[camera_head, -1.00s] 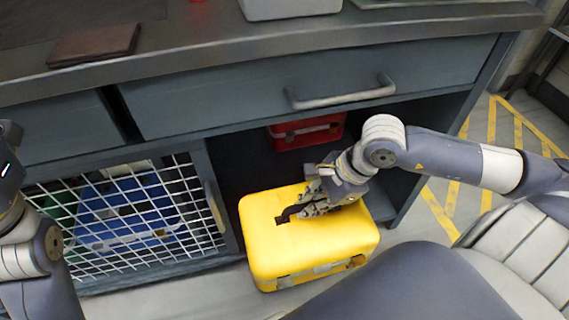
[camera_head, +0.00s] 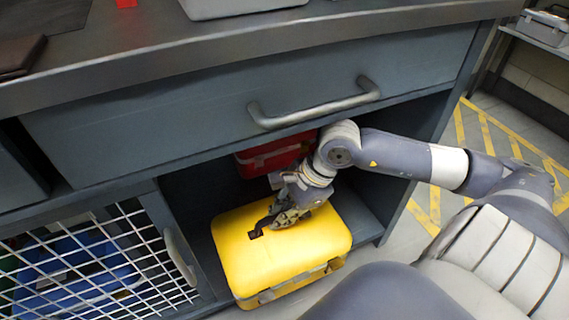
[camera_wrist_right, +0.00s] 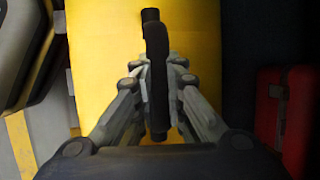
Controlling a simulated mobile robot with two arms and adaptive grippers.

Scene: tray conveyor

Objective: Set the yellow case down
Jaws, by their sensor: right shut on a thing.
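The yellow case (camera_head: 315,240) is at the opening of the cabinet's lower compartment, partly inside it, with its top facing up. Its front edge sticks out toward me. My right gripper (camera_head: 272,220) is shut on the case's dark handle from above. In the right wrist view the gripper (camera_wrist_right: 158,100) has its fingers on both sides of the black handle (camera_wrist_right: 155,50), with the yellow top (camera_wrist_right: 105,40) beneath. I cannot tell whether the case's underside touches the compartment floor. My left gripper is not in view.
A red case (camera_head: 270,155) stands deeper in the compartment, behind the yellow one; it also shows in the right wrist view (camera_wrist_right: 298,120). A mesh door (camera_head: 110,265) is at the left, with a blue case (camera_head: 70,275) behind it. A drawer handle (camera_head: 315,103) juts out above.

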